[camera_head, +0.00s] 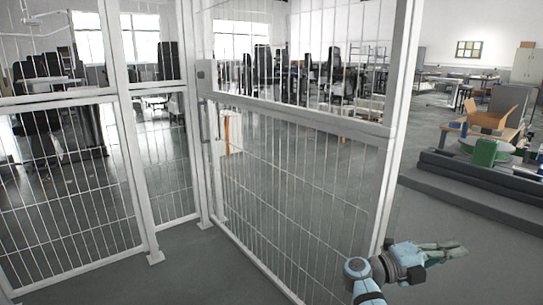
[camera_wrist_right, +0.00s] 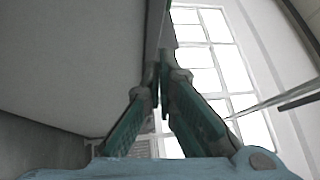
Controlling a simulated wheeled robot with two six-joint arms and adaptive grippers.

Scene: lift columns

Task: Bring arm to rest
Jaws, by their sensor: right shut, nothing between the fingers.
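My right gripper (camera_head: 452,250) is at the lower right of the head view, at the end of my blue and grey arm. It points to the right and holds nothing. Its fingers are shut, and they also show in the right wrist view (camera_wrist_right: 162,72), meeting near the middle with nothing between them. In the head view the right arm is close to the white post at the near end of the wire fence. My left gripper does not show in either view.
A white wire-mesh fence (camera_head: 299,120) fills the left and middle. The floor at lower right is clear.

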